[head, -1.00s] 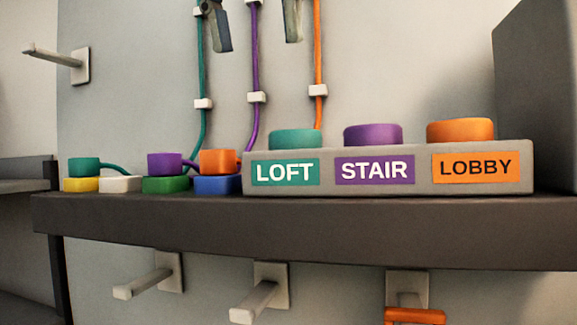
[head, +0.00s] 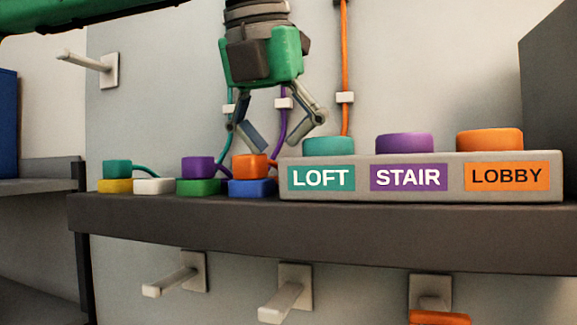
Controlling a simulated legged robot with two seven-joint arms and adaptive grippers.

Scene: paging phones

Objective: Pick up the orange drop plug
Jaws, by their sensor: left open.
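The orange drop plug (head: 249,166) is a small block sitting on the blue socket block (head: 252,187) on the dark shelf. Its orange cord leaves its right side and passes behind the grey box. My left gripper (head: 267,150) hangs from above, pointing down, with its jaws open. Its fingertips are at about the height of the plug's top and slightly to its right. I cannot tell whether they touch the plug or stand behind it. My right gripper is not in view.
A grey box (head: 428,165) labelled LOFT, STAIR and LOBBY stands right of the plug. A purple plug (head: 198,167) on a green block and a teal plug (head: 117,169) on a yellow block sit left, with an empty white block (head: 154,186) between. Pegs (head: 285,300) project below.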

